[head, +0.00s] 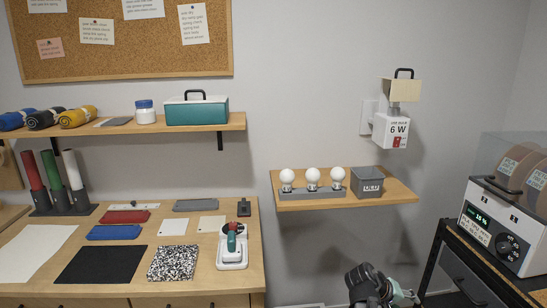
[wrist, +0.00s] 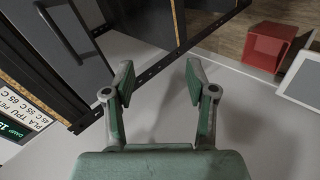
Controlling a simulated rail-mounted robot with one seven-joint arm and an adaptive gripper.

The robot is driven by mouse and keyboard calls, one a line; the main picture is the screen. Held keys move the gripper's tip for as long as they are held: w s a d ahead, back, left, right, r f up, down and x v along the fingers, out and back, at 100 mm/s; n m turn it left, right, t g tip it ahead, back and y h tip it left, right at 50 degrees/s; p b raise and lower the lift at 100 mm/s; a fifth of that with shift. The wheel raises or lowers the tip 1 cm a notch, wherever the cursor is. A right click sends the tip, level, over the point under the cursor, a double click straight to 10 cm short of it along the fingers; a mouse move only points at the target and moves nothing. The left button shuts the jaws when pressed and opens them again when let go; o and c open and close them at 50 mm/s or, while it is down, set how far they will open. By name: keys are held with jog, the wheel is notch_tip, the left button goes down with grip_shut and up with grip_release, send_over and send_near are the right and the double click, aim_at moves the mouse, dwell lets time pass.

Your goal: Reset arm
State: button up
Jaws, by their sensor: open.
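In the head view, part of my arm (head: 370,285) shows at the bottom, right of the wooden workbench (head: 235,282) and below the small wall shelf. The fingertips are not clear in the head view. No object is between the fingers.
A dark metal rack (head: 440,240) with a filament dryer (head: 500,228) stands at the right. The small shelf (head: 290,204) holds bulbs and a grey bin (head: 367,181). A red box (wrist: 270,46) sits on the floor in the wrist view.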

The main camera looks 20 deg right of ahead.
jog(key=s+a+f+n+g+y+p, duration=0.15)
jog(key=a+f+y, duration=0.25)
jog(key=a+f, duration=0.75)
jog(key=s+a+f+y+p, duration=0.1)
jog(key=s+a+f+y, duration=0.2)
jog(key=a+f, duration=0.8)
jog(key=s+a+f+g+y+p, duration=0.1)
jog(key=s+a+f, duration=0.3)
jog(key=s, duration=0.3)
jog(key=s+a+f+n+g+y+p, duration=0.1)
jog(key=s+a+f+g, duration=0.1)
jog(key=s+a, duration=0.4)
jog(key=s+a+f+n+g+y+p, duration=0.1)
jog(key=s+a+f+p, duration=0.1)
jog(key=s+a+f, duration=0.3)
jog(key=s, duration=0.4)
jog(key=shift+f+g, duration=0.35)
jog(key=shift+s+a, duration=0.1)
